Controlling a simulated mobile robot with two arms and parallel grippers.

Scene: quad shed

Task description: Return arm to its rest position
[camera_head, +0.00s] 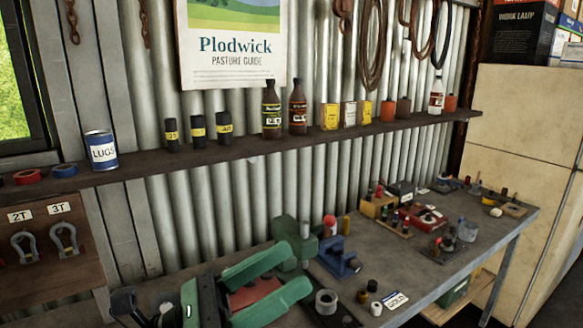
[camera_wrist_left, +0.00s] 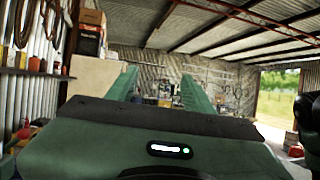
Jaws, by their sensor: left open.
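My left gripper (camera_head: 292,268) comes in low from the left in the head view, over the near part of the workbench (camera_head: 408,268). Its two green fingers are apart, with nothing held between them. In the left wrist view the fingers (camera_wrist_left: 160,84) also stand wide apart, pointing toward the far wall, with a clear gap. The gripper covers part of the bench and a red item behind it. My right gripper does not show in either view.
A green vise-like block (camera_head: 292,240), a blue tool (camera_head: 338,258) and a grey ring (camera_head: 326,302) stand near the fingers. A shelf (camera_head: 290,142) with cans and bottles runs above the bench. A cream cabinet (camera_head: 525,130) stands at the right.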

